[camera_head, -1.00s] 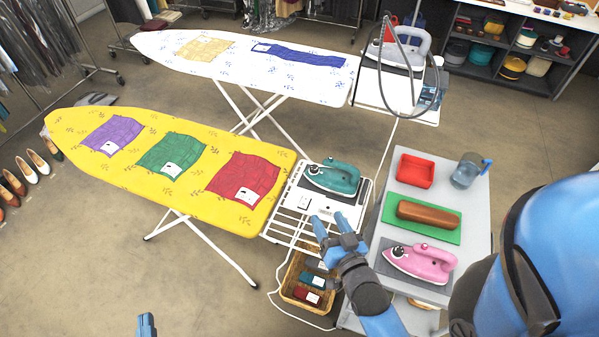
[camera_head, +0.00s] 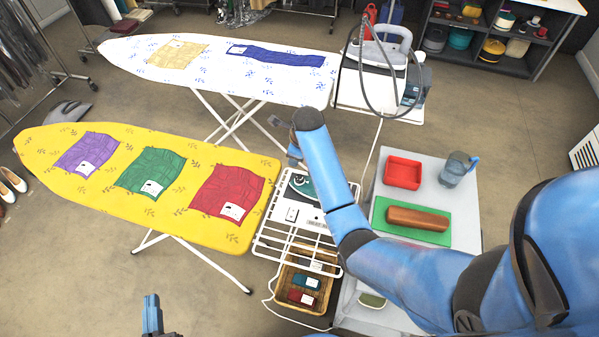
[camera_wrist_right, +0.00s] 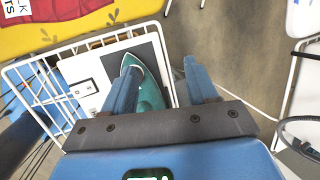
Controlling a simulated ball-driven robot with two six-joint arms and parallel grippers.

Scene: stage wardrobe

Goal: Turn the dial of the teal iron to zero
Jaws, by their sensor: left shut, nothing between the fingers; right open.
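The teal iron (camera_head: 302,187) rests on the wire-rack end of the yellow ironing board; my right arm covers much of it in the head view. In the right wrist view the teal iron (camera_wrist_right: 152,92) lies below and between my right fingers, partly behind the left-hand one. I cannot make out its dial. My right gripper (camera_wrist_right: 160,68) is open and empty above the iron; in the head view the right gripper (camera_head: 284,138) shows only in part, beyond the rack. My left gripper (camera_head: 151,302) is shut and empty at the bottom edge, far from the iron.
A basket (camera_head: 305,288) stands under the wire rack (camera_head: 270,238). The grey side table (camera_head: 430,163) holds a red tray (camera_head: 403,172), a brown block (camera_head: 418,218) on a green mat and a jug (camera_head: 457,168). A grey iron (camera_head: 385,50) stands on the white board's end.

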